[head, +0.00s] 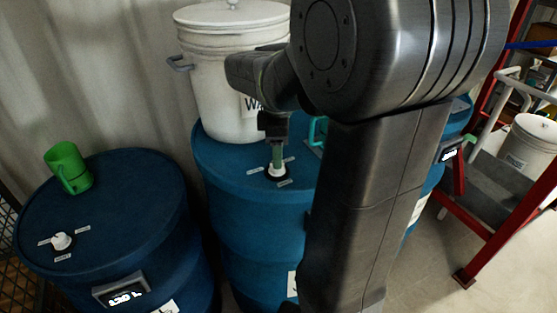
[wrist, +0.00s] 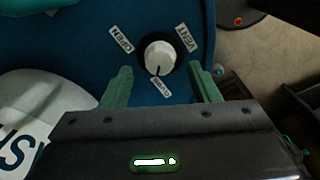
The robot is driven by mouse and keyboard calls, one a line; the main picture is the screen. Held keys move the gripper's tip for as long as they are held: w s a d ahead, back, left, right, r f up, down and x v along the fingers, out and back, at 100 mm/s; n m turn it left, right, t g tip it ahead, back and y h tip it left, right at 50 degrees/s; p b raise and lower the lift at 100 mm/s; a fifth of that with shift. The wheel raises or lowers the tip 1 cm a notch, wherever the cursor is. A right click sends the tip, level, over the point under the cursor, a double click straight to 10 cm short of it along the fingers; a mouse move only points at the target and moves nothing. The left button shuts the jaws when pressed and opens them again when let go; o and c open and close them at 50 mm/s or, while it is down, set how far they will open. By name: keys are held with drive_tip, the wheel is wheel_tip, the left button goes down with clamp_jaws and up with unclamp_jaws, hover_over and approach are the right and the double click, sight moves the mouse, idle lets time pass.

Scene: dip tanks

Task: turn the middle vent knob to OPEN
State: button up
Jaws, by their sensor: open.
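The middle vent knob (head: 276,172) is white and sits on top of the middle blue barrel (head: 232,168). In the wrist view the knob (wrist: 159,54) has a black ring around its base. Its dark pointer line faces the label at the bottom, which seems to read CLOSED (wrist: 161,87). The OPEN label (wrist: 122,39) is at its upper left and the VENT label (wrist: 182,38) at its upper right. My gripper (wrist: 161,69) is open, with one green finger on each side of the knob. In the head view my gripper (head: 277,154) is right over the knob; contact cannot be told.
A white lidded bucket (head: 225,75) stands behind the knob on the same barrel. A teal object (head: 318,130) lies right of the knob. Red-framed steps (head: 490,190) stand at right.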

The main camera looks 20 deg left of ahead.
drive_tip(key=shift+w+f, duration=0.1)
drive_tip(key=shift+f, duration=1.8)
drive_tip(key=c, duration=1)
